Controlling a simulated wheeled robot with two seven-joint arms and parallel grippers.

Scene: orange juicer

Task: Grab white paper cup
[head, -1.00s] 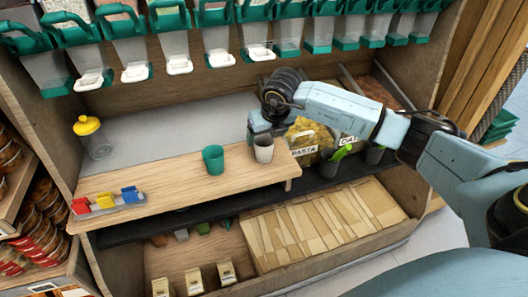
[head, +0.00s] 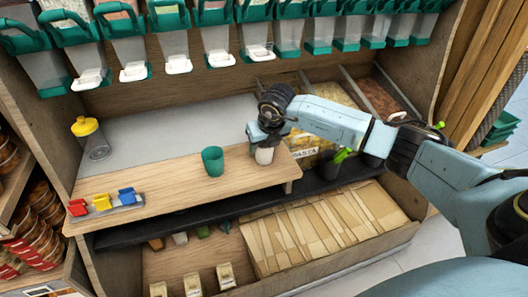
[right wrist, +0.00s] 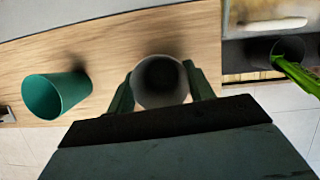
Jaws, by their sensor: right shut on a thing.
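The white paper cup (head: 264,155) stands upright on the wooden shelf board, near its right end. My right gripper (head: 265,142) is over it from above and behind, and hides its upper part in the head view. In the right wrist view the cup (right wrist: 159,82) sits between the two fingers of my right gripper (right wrist: 160,90), one on each side. The gripper is shut on the cup. My left gripper is in neither view.
A green cup (head: 212,161) stands just left of the white cup. Coloured clips (head: 103,201) lie at the board's left end, and a yellow-lidded jar (head: 91,138) stands behind. Dispensers (head: 217,50) hang above. A pasta bin (head: 306,135) is to the right.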

